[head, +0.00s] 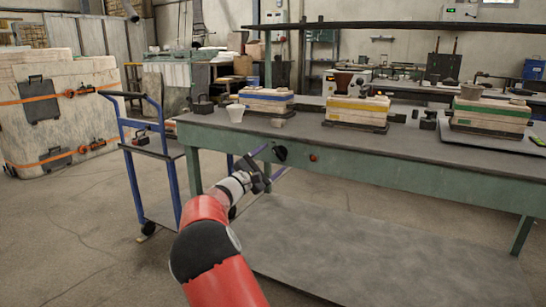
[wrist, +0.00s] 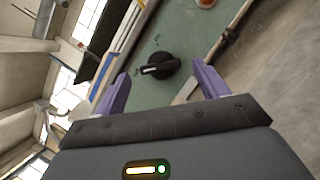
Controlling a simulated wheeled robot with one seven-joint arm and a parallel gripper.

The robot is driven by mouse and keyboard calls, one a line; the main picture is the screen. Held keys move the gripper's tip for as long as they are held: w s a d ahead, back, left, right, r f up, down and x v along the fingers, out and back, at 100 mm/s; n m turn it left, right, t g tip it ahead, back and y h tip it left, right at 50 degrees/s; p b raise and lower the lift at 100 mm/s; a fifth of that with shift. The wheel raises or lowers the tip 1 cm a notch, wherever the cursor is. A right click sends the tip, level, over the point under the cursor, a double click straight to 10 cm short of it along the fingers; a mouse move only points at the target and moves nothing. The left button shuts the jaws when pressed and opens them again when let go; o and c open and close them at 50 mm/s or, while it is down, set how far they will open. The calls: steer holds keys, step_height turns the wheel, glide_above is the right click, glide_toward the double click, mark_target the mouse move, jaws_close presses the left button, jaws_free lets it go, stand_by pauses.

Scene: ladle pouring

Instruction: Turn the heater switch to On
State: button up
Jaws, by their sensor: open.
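The heater switch is a round black knob (head: 281,153) on the green front edge of the workbench. In the wrist view the knob (wrist: 158,66) shows a raised grip with a pale mark, and small lettering beside it is too small to read. My gripper (head: 264,162) is just in front of the bench edge, at the left of the knob in the head view. In the wrist view its two purple fingers (wrist: 160,72) are spread apart, with the knob visible between and beyond their tips. Nothing is held, and no contact with the knob shows.
A red button (head: 313,157) sits right of the knob on the green bench edge (head: 400,180). Moulds with blue (head: 266,97), yellow (head: 357,110) and green (head: 490,113) bands stand on the bench top. A blue-framed cart (head: 150,150) stands at the left.

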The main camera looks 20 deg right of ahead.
mark_target(279, 153)
steer(key=shift+x, duration=1.25)
steer(key=c, duration=1)
